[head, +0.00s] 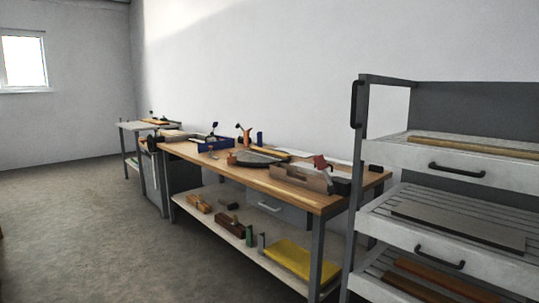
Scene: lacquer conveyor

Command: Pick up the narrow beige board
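A long narrow tan-beige board (472,147) lies on the top drawer shelf of the rack at the right. It runs off the right edge of the view, so its far end is hidden. A wider grey-beige board (458,226) lies flat on the slatted middle shelf below it. Neither of my grippers is in view.
The grey rack (358,180) has black handles on its drawer fronts. Brown boards (440,281) lie on its lower shelf. A wooden workbench (285,190) with several tools stands left of it, a yellow object (300,262) on its lower shelf. Floor (80,230) at left is clear.

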